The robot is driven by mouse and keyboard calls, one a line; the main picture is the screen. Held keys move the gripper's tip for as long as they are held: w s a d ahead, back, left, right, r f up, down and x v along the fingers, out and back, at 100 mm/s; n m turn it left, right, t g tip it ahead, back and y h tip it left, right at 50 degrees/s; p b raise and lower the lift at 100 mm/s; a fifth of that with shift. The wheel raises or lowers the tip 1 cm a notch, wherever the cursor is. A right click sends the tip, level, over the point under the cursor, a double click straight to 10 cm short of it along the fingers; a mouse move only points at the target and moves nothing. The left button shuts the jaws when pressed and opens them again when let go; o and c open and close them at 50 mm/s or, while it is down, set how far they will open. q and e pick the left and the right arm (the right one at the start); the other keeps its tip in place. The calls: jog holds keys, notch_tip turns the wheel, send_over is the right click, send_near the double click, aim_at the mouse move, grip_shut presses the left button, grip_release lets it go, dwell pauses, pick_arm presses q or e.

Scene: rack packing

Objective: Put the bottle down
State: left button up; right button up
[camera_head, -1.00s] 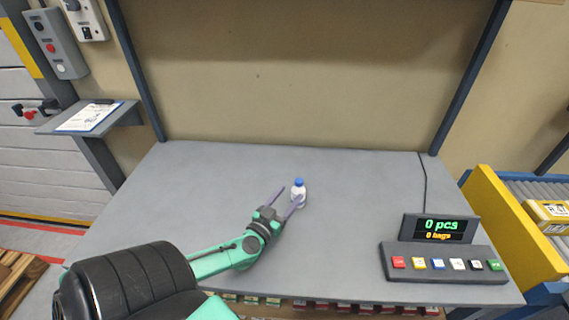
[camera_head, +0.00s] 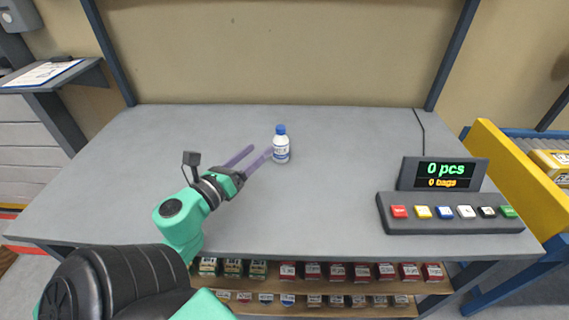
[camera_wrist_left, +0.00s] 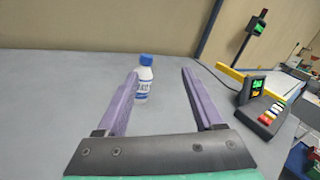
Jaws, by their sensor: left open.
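A small white bottle with a blue cap and blue label (camera_head: 281,147) stands upright on the grey table (camera_head: 340,190). My left gripper (camera_head: 260,152) is open and empty, its two purple fingers pointing toward the bottle from the lower left. In the head view the fingertips end just left of the bottle. In the left wrist view the bottle (camera_wrist_left: 144,80) stands beyond the left finger, which overlaps its left edge, and the space between the fingers is empty. My right gripper is not in view.
A counter display with a row of coloured buttons (camera_head: 450,212) stands on the table's right side. Below the front edge is a shelf of small boxes (camera_head: 335,272). A yellow-sided conveyor (camera_head: 515,170) is at the right.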

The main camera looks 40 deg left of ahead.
pick_arm(q)
jog(key=f+m+y, duration=0.2)
jog(key=p, duration=0.3)
send_near(278, 131)
jog(key=w+r, duration=0.2)
jog(key=shift+m, duration=0.4)
jog(key=w, duration=0.3)
jog(key=w+a+f+p, duration=0.1)
jog(key=w, duration=0.2)
jog(key=w+a+p, duration=0.1)
jog(key=w, duration=0.2)
jog(key=shift+w+f, duration=0.25)
jog(key=shift+f, duration=0.05)
jog(key=shift+s, duration=0.15)
jog(key=c, duration=0.4)
grip_shut()
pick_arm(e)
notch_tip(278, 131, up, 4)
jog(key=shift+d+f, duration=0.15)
